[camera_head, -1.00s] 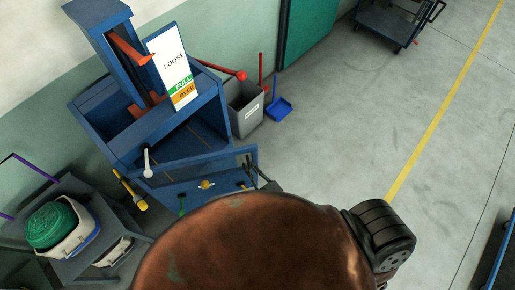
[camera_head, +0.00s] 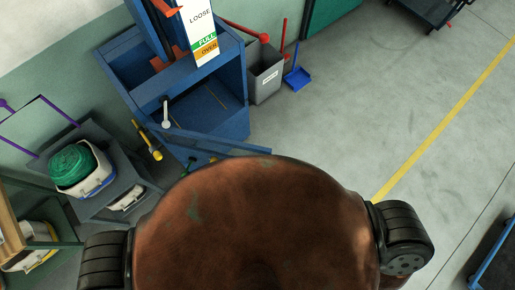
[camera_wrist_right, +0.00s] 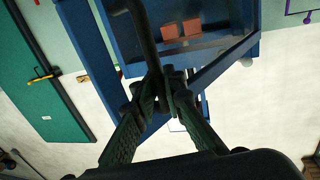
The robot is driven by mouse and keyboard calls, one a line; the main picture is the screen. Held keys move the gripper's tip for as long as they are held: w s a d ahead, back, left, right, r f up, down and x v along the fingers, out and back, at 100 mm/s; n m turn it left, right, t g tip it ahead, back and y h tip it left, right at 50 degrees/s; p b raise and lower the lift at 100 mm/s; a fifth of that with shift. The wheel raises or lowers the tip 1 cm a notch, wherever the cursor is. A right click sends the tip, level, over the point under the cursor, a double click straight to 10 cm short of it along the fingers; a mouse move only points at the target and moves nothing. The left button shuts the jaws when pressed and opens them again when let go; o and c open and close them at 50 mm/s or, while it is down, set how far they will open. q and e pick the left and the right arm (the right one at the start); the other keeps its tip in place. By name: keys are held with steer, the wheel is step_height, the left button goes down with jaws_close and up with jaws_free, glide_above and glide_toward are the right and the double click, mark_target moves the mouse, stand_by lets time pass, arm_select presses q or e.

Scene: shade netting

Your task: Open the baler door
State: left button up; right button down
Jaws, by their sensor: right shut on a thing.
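The blue baler (camera_head: 225,117) stands against the wall in the head view, its chamber partly visible. Its blue door (camera_head: 222,146) stands ajar, swung out from the left side of the opening. The right gripper is hidden in the head view. My left gripper is in neither view.
A grey bin (camera_head: 265,76) and blue dustpan (camera_head: 297,78) stand right of the baler. A grey cart (camera_head: 118,165) with a tub of green netting (camera_head: 72,170) is at left. A wooden-topped bench (camera_head: 10,230) is nearer. The floor at right is largely clear.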

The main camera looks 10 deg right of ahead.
steer(key=shift+d, duration=0.15)
steer(key=c, duration=2.2)
jaws_free()
steer(key=shift+o, duration=0.8)
steer(key=v, duration=1.2)
